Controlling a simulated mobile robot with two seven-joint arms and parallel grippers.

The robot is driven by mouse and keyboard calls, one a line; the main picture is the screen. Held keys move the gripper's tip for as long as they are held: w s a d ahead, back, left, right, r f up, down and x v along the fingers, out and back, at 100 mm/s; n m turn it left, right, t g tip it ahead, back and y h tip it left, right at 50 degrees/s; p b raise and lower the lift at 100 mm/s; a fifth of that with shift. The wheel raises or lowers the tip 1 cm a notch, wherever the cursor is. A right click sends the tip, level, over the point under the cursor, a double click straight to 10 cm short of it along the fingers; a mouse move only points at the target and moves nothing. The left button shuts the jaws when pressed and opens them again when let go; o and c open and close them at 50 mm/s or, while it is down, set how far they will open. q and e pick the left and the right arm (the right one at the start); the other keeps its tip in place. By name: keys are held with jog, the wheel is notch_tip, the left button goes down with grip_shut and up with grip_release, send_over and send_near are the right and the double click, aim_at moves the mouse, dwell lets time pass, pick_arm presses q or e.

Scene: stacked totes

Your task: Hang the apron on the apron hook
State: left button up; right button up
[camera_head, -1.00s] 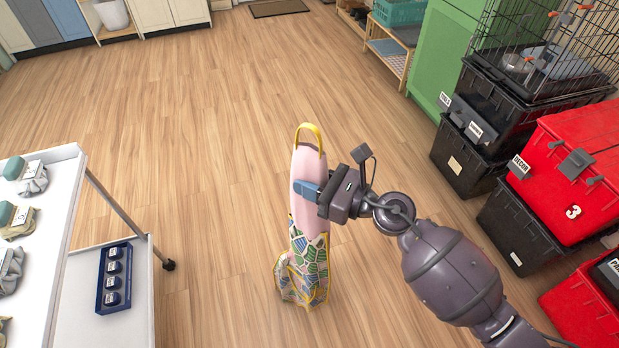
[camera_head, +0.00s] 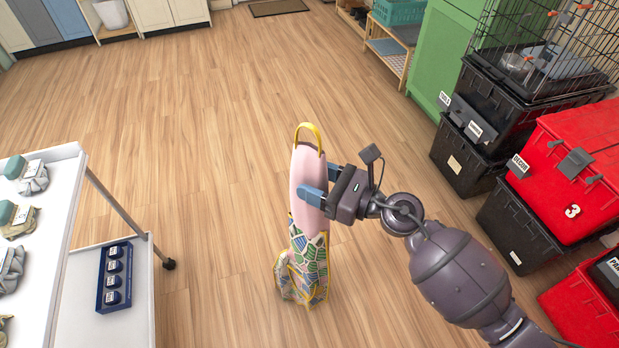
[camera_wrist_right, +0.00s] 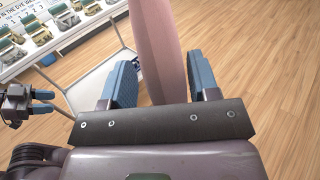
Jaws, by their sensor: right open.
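The apron (camera_head: 308,170) is a long pink strip with a yellow neck loop (camera_head: 308,130) on top and a colourful leaf-patterned lower part (camera_head: 309,255). It is upright in the middle of the head view. My right gripper (camera_head: 322,184) is open at the apron's right side, its blue fingers apart. In the right wrist view the pink cloth (camera_wrist_right: 155,35) rises between and beyond the open fingers (camera_wrist_right: 160,75). My left gripper (camera_wrist_right: 44,102) shows at the left edge of that view, its fingers apart and empty. I see no apron hook; what holds the apron up is not visible.
A white cart (camera_head: 70,170) with several wrapped items and a blue tray (camera_head: 114,278) stands at left. Black totes (camera_head: 465,160), red totes (camera_head: 560,160) and a wire cage (camera_head: 550,45) are stacked at right. The wooden floor behind the apron is clear.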

jog(key=v, duration=1)
jog(key=shift+s+d, duration=0.15)
jog(key=shift+d, duration=0.15)
